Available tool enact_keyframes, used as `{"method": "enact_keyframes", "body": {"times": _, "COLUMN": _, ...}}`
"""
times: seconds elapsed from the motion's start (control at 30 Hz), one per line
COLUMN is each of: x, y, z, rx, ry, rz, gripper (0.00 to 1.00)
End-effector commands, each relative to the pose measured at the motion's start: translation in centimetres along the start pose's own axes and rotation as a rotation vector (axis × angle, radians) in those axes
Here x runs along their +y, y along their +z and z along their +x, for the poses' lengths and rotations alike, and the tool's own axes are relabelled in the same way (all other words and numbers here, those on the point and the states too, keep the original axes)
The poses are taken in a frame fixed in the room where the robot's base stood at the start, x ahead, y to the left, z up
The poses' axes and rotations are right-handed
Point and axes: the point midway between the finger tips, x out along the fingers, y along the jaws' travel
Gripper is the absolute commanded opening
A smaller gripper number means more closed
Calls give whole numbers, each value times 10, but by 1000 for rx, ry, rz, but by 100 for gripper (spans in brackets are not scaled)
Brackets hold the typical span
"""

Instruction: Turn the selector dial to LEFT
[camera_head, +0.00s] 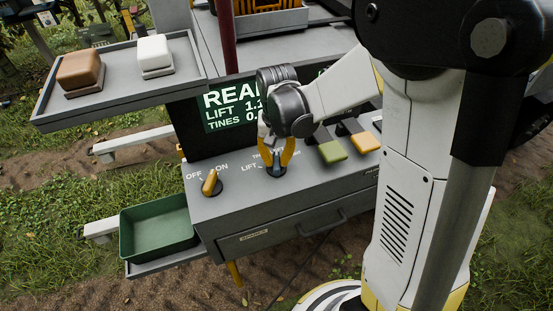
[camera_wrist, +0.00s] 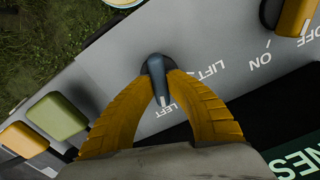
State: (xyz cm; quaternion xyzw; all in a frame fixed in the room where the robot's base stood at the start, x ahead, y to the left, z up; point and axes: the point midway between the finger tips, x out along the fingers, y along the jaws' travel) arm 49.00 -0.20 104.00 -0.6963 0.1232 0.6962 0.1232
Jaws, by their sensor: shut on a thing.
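The selector dial (camera_wrist: 159,88) is a blue-grey knob with a white pointer line, standing on the grey console. In the wrist view its pointer end lies close beside the word LEFT, and the word LIFT is to the right. My gripper (camera_wrist: 157,72) has its two yellow ribbed fingers shut on the knob, one on each side. In the head view my gripper (camera_head: 277,160) reaches down onto the dial's dark base (camera_head: 276,171), and its fingers hide most of the knob. Part of the label there is hidden too.
A yellow OFF/ON switch (camera_head: 210,183) stands left of the dial. Green (camera_head: 332,151) and yellow (camera_head: 365,142) paddles are to its right. A display (camera_head: 229,110) rises behind. A drawer (camera_head: 280,234) is below, a green bin (camera_head: 157,228) at lower left, a tray (camera_head: 110,70) with two blocks at upper left.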

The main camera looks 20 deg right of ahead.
Motion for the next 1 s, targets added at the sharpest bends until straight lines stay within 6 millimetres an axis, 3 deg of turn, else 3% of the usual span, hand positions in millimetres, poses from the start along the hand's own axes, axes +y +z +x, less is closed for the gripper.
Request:
{"method": "enact_keyframes", "body": {"times": 0.07, "x": 0, "y": 0, "z": 0, "rx": -1, "ry": 0, "rz": 0, "gripper": 0}}
{"method": "enact_keyframes", "body": {"times": 0.1, "x": 0, "y": 0, "z": 0, "rx": -1, "ry": 0, "rz": 0, "gripper": 29}}
{"method": "enact_keyframes", "body": {"times": 0.13, "x": 0, "y": 0, "z": 0, "rx": -1, "ry": 0, "rz": -1, "gripper": 38}}
{"method": "enact_keyframes", "body": {"times": 0.17, "x": 0, "y": 0, "z": 0, "rx": -1, "ry": 0, "rz": -1, "gripper": 40}}
{"method": "enact_keyframes", "body": {"times": 0.43, "x": 0, "y": 0, "z": 0, "rx": 0, "ry": 0, "rz": -1, "gripper": 40}}
{"method": "enact_keyframes", "body": {"times": 0.57, "x": 0, "y": 0, "z": -10, "rx": 0, "ry": 0, "rz": -1, "gripper": 40}}
{"method": "enact_keyframes", "body": {"times": 1.0, "x": 0, "y": 0, "z": -100, "rx": 0, "ry": 0, "rz": -1, "gripper": 40}}
